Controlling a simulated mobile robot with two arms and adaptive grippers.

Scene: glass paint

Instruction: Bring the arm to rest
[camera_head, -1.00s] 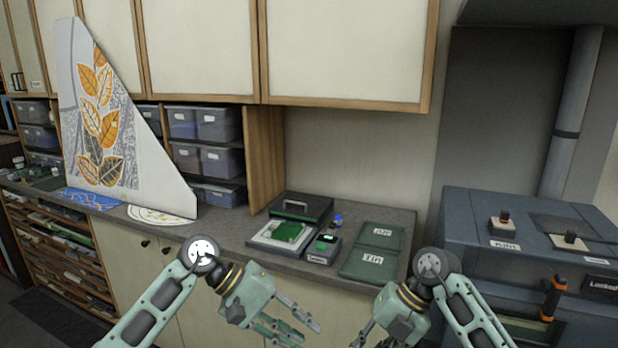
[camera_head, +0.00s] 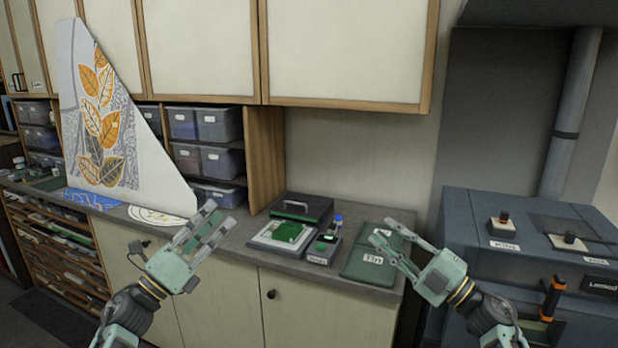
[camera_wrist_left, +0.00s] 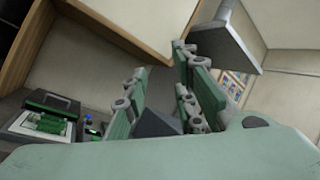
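My left gripper (camera_head: 207,232) is raised in front of the counter, left of the middle in the head view, with its fingers apart and nothing between them. Its parted fingers also show in the left wrist view (camera_wrist_left: 165,100). My right gripper (camera_head: 387,247) is at the right, its fingers apart and empty, pointing up and left. Its fingertips overlap the green mats in the picture; I cannot tell whether they touch.
The counter (camera_head: 232,250) holds a tray with a green piece (camera_head: 288,232), a small device (camera_head: 324,249), a small blue-capped bottle (camera_head: 338,222) and green mats (camera_head: 360,262). A leaf-pattern panel (camera_head: 105,125) leans at left. A blue-grey machine (camera_head: 480,225) stands at right.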

